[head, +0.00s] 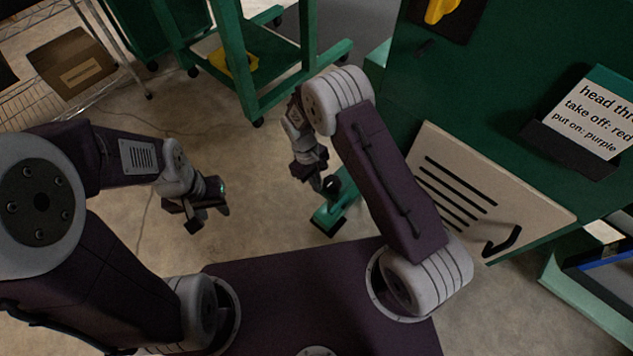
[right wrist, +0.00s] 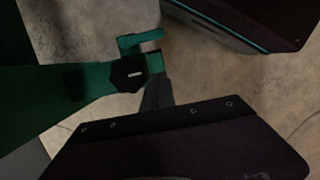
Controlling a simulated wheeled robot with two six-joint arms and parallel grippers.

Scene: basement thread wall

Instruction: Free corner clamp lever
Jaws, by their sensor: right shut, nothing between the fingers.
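A green clamp-like part (right wrist: 85,85) with a dark faceted knob (right wrist: 128,74) shows in the right wrist view. A small green bracket with a pale metal piece (right wrist: 150,46) stands beside the knob. In the head view a green piece (head: 328,220) with a dark end lies just below my right gripper (head: 331,186). My right gripper is shut and empty, its dark fingers close to the knob and bracket in the wrist view; contact cannot be told. My left gripper (head: 210,214) hangs over the floor at the left, its fingers seemingly apart and empty.
A green panel (head: 480,90) with a sign card (head: 592,115) stands at the right, above a pale slotted plate (head: 480,190). A green cart (head: 270,95) stands behind, and a cardboard box (head: 75,62) sits at far left. The floor between my arms is clear.

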